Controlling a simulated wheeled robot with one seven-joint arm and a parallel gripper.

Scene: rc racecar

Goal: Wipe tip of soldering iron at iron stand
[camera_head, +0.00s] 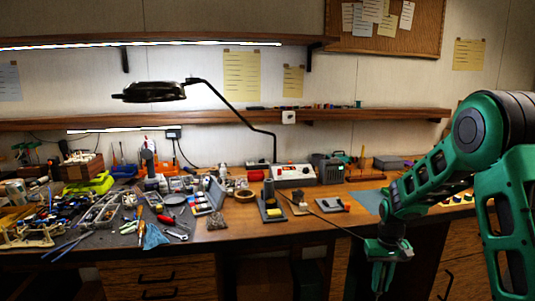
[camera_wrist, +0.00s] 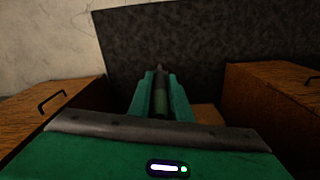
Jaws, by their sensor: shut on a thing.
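My gripper (camera_head: 382,278) hangs at the right, in front of the workbench and below its top, fingers pointing down. In the wrist view its two green fingers (camera_wrist: 161,88) are closed around a dark, slim cylinder, which looks like the soldering iron (camera_wrist: 160,100). Its tip cannot be made out. A thin dark cable runs from the bench toward my gripper. What looks like the iron stand (camera_head: 271,210), dark with an upright holder, stands near the bench's front edge, left of and apart from my gripper. A small stand with a pale part (camera_head: 299,207) is just right of it.
A pale box with red parts (camera_head: 293,175), likely the soldering station, sits behind the stand. Tools and parts crowd the bench's left side. A magnifier lamp (camera_head: 155,91) reaches overhead. Drawer cabinets (camera_wrist: 280,105) flank an opening under the bench (camera_head: 250,230).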

